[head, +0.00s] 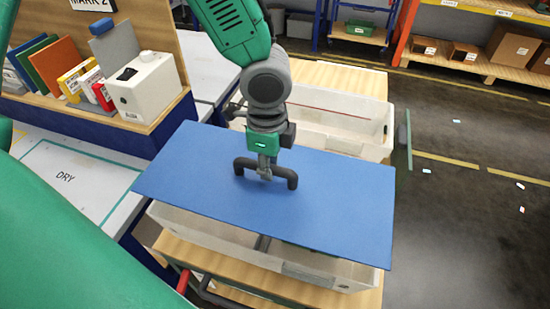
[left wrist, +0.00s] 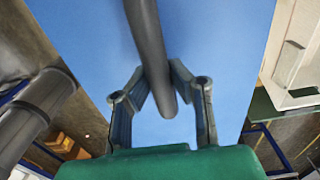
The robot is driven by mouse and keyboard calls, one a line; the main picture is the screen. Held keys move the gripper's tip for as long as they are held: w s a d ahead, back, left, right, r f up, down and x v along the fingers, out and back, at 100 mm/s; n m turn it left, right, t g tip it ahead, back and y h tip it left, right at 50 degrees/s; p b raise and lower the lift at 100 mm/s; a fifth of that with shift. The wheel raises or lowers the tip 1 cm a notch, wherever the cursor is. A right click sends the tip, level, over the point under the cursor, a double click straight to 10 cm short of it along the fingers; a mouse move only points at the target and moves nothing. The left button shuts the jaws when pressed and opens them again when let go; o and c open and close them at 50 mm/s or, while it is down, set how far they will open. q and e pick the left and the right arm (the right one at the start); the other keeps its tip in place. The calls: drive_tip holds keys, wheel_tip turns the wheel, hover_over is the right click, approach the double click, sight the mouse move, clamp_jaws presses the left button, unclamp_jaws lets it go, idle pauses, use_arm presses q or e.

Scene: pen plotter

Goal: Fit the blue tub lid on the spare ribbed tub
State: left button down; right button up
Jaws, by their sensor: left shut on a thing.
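The blue tub lid (head: 340,195) is a flat rectangular panel with a dark bar handle (head: 291,181). My left gripper (head: 265,172) is shut on the handle at the lid's middle. In the left wrist view, the fingers (left wrist: 160,95) stand on both sides of the handle (left wrist: 150,45), with the blue lid (left wrist: 215,40) behind. A pale tub (head: 205,228) shows beneath the lid's near edge, and part of its inside is visible, so the lid appears raised above it. Pale tub walls (head: 345,118) also show beyond the lid. The lid hides whether these are one tub or two, and any ribs.
A wooden-topped bench (head: 340,80) extends behind the tubs. At left, a shelf holds a white box (head: 145,85) and several coloured panels. A white mat marked DRY (head: 70,180) lies below it. The grey floor (head: 470,220) at right is mostly open.

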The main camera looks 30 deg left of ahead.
sight(270, 186)
use_arm(q)
drive_tip(key=shift+w+f, duration=0.1)
drive_tip(key=shift+d+f, duration=0.1)
drive_tip(key=shift+f+b, duration=0.75)
drive_tip(key=shift+f, duration=0.2)
wheel_tip(270, 186, down, 4)
drive_tip(key=b, duration=0.2)
drive_tip(key=shift+f+b, duration=0.15)
drive_tip(key=shift+b, duration=0.15)
drive_tip(key=shift+f+b, duration=0.65)
drive_tip(key=shift+f, duration=0.65)
drive_tip(key=c, duration=1.4)
unclamp_jaws()
drive_tip(key=shift+r, duration=0.1)
